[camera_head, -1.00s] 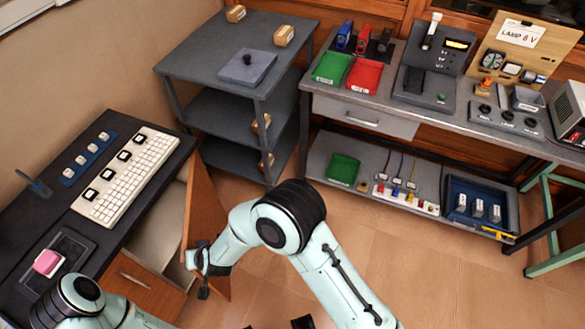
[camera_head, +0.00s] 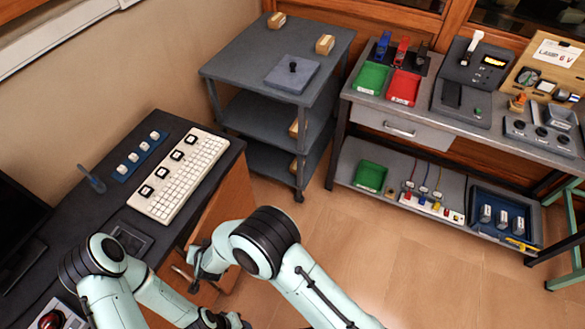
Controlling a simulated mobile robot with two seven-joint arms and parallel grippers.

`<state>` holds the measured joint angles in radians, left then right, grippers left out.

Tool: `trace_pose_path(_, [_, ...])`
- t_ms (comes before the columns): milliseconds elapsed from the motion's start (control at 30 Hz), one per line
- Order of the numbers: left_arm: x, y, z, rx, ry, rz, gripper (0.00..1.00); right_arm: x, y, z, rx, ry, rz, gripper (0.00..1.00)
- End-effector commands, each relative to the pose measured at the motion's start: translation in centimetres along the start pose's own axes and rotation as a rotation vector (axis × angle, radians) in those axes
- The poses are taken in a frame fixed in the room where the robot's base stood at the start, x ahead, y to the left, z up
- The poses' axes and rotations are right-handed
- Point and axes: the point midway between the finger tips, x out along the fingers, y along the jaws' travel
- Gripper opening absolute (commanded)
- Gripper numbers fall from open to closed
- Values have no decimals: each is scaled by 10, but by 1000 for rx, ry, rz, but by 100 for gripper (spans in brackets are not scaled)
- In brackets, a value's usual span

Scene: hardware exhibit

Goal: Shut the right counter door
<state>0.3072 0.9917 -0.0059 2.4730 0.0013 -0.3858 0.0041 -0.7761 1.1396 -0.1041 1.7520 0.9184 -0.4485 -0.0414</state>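The right counter door (camera_head: 229,197) is a brown wooden panel under the right end of the dark counter (camera_head: 226,158). It looks in line with the counter front or nearly so, and no cupboard inside shows; a small gap cannot be ruled out. My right gripper (camera_head: 194,272) is low beside the door's lower left part, partly covered by its own wrist. Whether it touches the door or how far its fingers are apart is unclear. My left gripper (camera_head: 228,319) is at the bottom edge, dark and partly cut off, and its fingers cannot be made out.
A white keyboard (camera_head: 181,176) and a blue strip of switches (camera_head: 140,157) lie on the counter. A grey shelf cart (camera_head: 240,73) stands behind it. A long workbench (camera_head: 345,93) is at the right. Floor (camera_head: 400,270) is clear at the lower right.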

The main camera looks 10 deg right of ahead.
Motion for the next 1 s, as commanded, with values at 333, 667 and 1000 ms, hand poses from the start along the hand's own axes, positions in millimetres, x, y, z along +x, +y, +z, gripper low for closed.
trace_pose_path(333, [-3, 2, -2, 1, 2, 1, 43, 2, -4, 1, -6, -4, -3, 0])
trace_pose_path(667, [-3, 2, -2, 1, 2, 1, 43, 2, -4, 1, -6, -4, -4, 0])
trace_pose_path(1000, [0, 0, 0, 0, 0, 0, 43, 3, 2, -5, -5, -5, -3, 0])
